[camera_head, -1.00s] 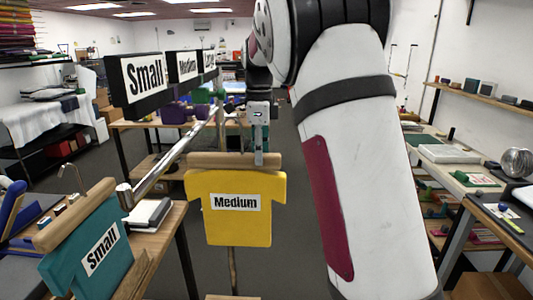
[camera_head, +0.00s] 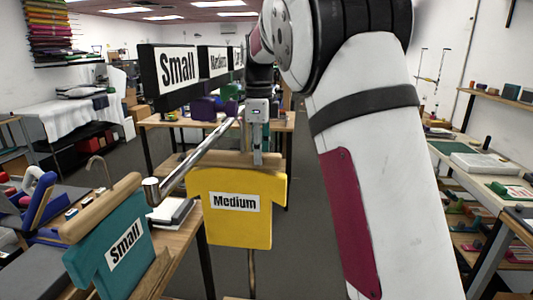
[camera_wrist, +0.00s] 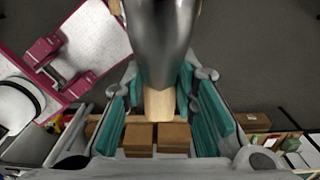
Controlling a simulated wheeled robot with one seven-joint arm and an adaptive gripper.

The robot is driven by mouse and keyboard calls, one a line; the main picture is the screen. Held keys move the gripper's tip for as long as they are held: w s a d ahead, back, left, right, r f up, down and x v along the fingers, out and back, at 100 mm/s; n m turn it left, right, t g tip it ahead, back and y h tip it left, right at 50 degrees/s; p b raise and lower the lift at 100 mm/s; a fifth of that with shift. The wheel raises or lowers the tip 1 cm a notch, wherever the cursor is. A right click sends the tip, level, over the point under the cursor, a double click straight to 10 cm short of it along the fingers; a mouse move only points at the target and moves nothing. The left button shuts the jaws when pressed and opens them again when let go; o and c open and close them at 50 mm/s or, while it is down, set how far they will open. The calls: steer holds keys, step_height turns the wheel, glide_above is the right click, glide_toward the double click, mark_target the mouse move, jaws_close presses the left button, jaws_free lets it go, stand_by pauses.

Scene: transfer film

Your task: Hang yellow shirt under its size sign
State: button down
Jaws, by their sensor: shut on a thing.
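The yellow shirt (camera_head: 236,228), labelled Medium, hangs upright from a wooden hanger (camera_head: 205,161). My gripper (camera_head: 257,152) is shut on this hanger from above; the exact grip is partly hidden. The metal rail (camera_head: 205,152) passes in front of the hanger in the head view; I cannot tell whether the hook touches it. The Small sign (camera_head: 177,68) and Medium sign (camera_head: 217,61) stand above the rail, with a third sign (camera_head: 239,56) partly hidden behind. In the wrist view, teal finger pads flank the hanger's wooden end (camera_wrist: 160,104), and a shiny metal bar (camera_wrist: 163,45) is very close.
A teal shirt (camera_head: 112,246) labelled Small is on a wooden hanger at the left front, beside a wooden table (camera_head: 178,245). Shelves and work tables line the right wall. Grey floor (camera_head: 310,240) is open right of the yellow shirt.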

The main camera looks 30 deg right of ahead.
mark_target(247, 153)
steer(key=shift+w+a+b, duration=0.25)
steer(key=shift+w+a, duration=0.2)
steer(key=shift+a, duration=0.25)
steer(key=shift+w+a+b, duration=0.25)
steer(key=shift+w+a, duration=0.2)
steer(key=shift+a, duration=0.2)
steer(key=shift+f, duration=1.4)
steer(key=c, duration=1.2)
jaws_free()
